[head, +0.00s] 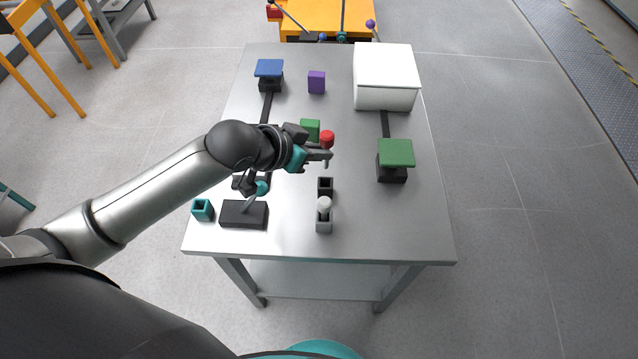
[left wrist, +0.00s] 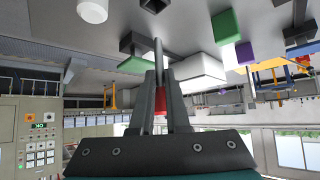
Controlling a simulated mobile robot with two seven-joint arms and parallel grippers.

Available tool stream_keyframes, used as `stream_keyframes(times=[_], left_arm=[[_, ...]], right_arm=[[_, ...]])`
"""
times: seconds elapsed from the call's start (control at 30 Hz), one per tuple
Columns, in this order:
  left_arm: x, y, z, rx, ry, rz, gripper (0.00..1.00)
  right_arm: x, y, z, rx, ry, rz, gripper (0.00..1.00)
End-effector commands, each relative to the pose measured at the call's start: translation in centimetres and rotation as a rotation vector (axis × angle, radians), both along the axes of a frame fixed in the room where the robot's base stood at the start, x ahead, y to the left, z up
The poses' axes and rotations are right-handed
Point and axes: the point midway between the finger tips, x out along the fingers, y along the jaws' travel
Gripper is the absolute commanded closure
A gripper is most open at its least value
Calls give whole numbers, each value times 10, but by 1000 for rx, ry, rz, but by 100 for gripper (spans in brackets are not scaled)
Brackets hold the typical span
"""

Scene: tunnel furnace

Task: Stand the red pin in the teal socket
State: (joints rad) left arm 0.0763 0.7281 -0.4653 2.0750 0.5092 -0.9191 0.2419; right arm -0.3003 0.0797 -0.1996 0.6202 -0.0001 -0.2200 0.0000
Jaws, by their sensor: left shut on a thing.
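The red pin (head: 327,138) has a red head and a thin grey shaft. My left gripper (head: 320,154) is shut on it over the middle of the table. In the left wrist view the red part (left wrist: 160,98) shows between the two fingers (left wrist: 160,90), with the grey shaft reaching out beyond them. In the head view the shaft tip points down, above the table. The teal socket (head: 203,210) is a small open square block at the table's near left corner, apart from the pin and empty as far as I see. My right gripper is not in view.
A dark socket (head: 325,186) and a grey socket (head: 324,226) with a white-topped pin (head: 324,203) stand near the front. A dark lever base (head: 244,213) is beside the teal socket. Green (head: 310,128) and purple (head: 316,82) blocks and a white box (head: 386,76) stand farther back.

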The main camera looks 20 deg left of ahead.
Motion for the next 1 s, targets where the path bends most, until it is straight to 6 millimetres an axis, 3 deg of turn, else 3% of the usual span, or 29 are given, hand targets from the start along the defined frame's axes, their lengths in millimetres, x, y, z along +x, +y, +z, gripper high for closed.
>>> stream_keyframes(times=[0.03, 0.13, 0.43, 0.63, 1.0], left_arm=[[-1, 0, -17, 0, 2, 1, 100], [0, 0, -37, -2, 2, 2, 100], [0, 0, -60, -1, -1, 1, 100], [0, 0, -91, 0, 1, 1, 100], [0, 0, -95, 0, -1, 1, 100]], right_arm=[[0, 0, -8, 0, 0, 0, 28], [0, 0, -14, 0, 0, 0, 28], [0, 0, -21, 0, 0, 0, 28], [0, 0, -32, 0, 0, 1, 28], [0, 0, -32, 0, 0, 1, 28]])
